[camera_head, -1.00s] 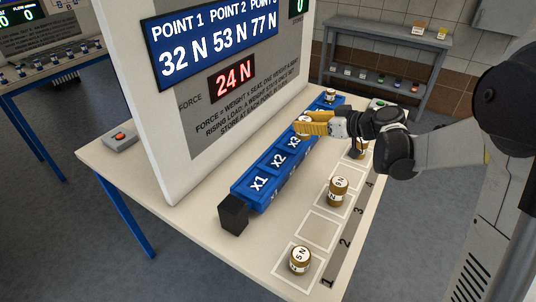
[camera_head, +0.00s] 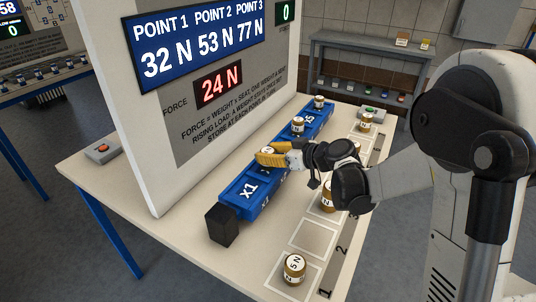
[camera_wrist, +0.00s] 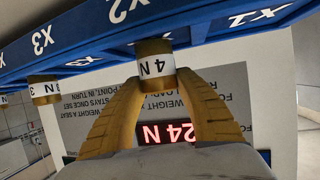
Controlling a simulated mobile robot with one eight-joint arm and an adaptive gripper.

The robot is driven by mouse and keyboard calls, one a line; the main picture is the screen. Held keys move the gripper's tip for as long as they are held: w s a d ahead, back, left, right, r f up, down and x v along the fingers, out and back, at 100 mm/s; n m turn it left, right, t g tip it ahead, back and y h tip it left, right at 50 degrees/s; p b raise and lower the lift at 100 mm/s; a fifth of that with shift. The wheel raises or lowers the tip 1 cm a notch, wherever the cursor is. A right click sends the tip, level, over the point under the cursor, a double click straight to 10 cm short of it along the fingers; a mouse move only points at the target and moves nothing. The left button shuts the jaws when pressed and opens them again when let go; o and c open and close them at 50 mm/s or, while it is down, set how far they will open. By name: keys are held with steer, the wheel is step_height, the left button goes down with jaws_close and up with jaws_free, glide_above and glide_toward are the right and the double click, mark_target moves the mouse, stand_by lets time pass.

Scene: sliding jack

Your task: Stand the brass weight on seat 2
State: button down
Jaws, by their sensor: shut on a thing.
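The brass weight marked 4 N (camera_wrist: 155,66) is between the fingertips of my gripper (camera_wrist: 158,82), which is shut on it. In the head view my yellow gripper (camera_head: 270,157) and the weight are over the blue beam (camera_head: 249,191), just past the x1 label, covering the x2 area. The wrist view is upside down and shows the weight close to the x2 labels (camera_wrist: 130,10). I cannot tell whether its base touches the seat.
Another weight (camera_head: 298,125) stands farther along the beam, with one (camera_head: 319,102) near the far end. Weights marked 5 N (camera_head: 294,268) and 2 N (camera_head: 328,197) and another (camera_head: 366,122) stand on table squares. The white panel (camera_head: 150,150) rises behind the beam; its force display (camera_head: 218,86) reads 24 N.

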steer(key=shift+f, duration=0.1)
steer(key=c, duration=0.9)
jaws_free()
steer(key=p+v, duration=0.4)
steer(key=v, duration=0.8)
steer(key=s+d+m+h, duration=0.2)
steer(key=s+m+h, duration=0.1)
steer(key=s, duration=0.5)
steer(key=s+d+r+m+g+h, duration=0.1)
steer(key=s+d+m+h, duration=0.1)
steer(key=s, duration=0.5)
steer(key=s+d+r+m+g+h, duration=0.1)
steer(key=s+m+h, duration=0.3)
steer(key=s, duration=0.4)
steer(key=shift+s+d+h, duration=0.3)
steer(key=shift+d, duration=0.1)
